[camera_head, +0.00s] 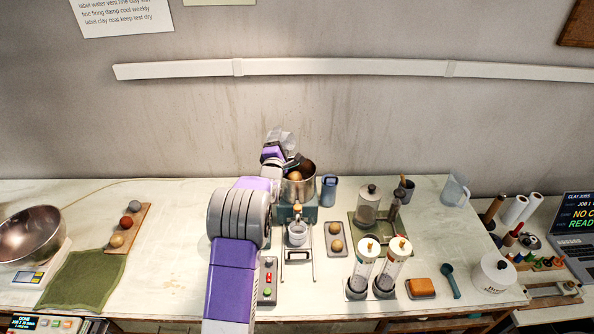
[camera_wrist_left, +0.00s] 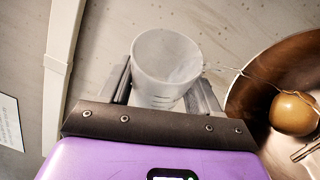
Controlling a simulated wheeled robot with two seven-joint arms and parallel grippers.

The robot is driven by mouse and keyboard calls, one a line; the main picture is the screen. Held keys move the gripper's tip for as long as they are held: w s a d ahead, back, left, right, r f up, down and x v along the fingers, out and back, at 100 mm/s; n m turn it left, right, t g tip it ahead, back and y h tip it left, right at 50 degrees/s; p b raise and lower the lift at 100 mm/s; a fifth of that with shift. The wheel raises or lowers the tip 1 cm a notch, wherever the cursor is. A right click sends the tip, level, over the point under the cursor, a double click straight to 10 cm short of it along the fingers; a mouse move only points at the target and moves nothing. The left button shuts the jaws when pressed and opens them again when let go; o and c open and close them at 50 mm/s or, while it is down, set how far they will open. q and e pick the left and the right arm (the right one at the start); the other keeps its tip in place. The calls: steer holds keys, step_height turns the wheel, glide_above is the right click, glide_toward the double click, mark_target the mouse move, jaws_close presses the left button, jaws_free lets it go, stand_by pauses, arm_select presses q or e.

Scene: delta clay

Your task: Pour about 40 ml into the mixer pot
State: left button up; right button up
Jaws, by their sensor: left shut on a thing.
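My left gripper (camera_head: 279,146) is at the back of the table, above and just left of the metal mixer pot (camera_head: 308,172). It is shut on a translucent measuring cup (camera_wrist_left: 166,62), which shows graduation marks in the left wrist view. The cup looks close to upright there; I cannot tell whether it holds liquid. The pot (camera_wrist_left: 245,105) is to the right of the cup in that view, with a brown ball (camera_wrist_left: 293,114) and a thin wire inside. The ball also shows in the head view (camera_head: 295,176). My right gripper is not in view.
A blue-grey container (camera_head: 328,190) stands right of the pot. A small white cup (camera_head: 297,233) stands in front of it. Two clear cylinders (camera_head: 366,262), a glass jar (camera_head: 367,205) and a clear jug (camera_head: 455,190) are further right. A metal bowl (camera_head: 30,234) and green cloth (camera_head: 82,281) are left.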

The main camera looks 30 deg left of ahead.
arm_select(q)
steer(key=shift+a+r+m+b, duration=0.1)
steer(key=shift+a+m+b, duration=0.2)
steer(key=shift+b, duration=0.45)
steer(key=shift+t+b, duration=0.3)
steer(key=shift+b, duration=0.15)
steer(key=shift+r+p, duration=0.1)
steer(key=shift+p, duration=0.3)
steer(key=p, duration=0.2)
steer(key=n+g+p, duration=0.1)
steer(key=p, duration=0.1)
steer(key=shift+w+d+f+n+p, duration=0.1)
steer(key=shift+d+f+n+p, duration=0.1)
steer(key=shift+n+p, duration=0.1)
steer(key=f+n+b, duration=0.1)
steer(key=b, duration=0.1)
steer(key=shift+a+b, duration=0.3)
steer(key=shift+b, duration=0.05)
steer(key=shift+g, duration=0.3)
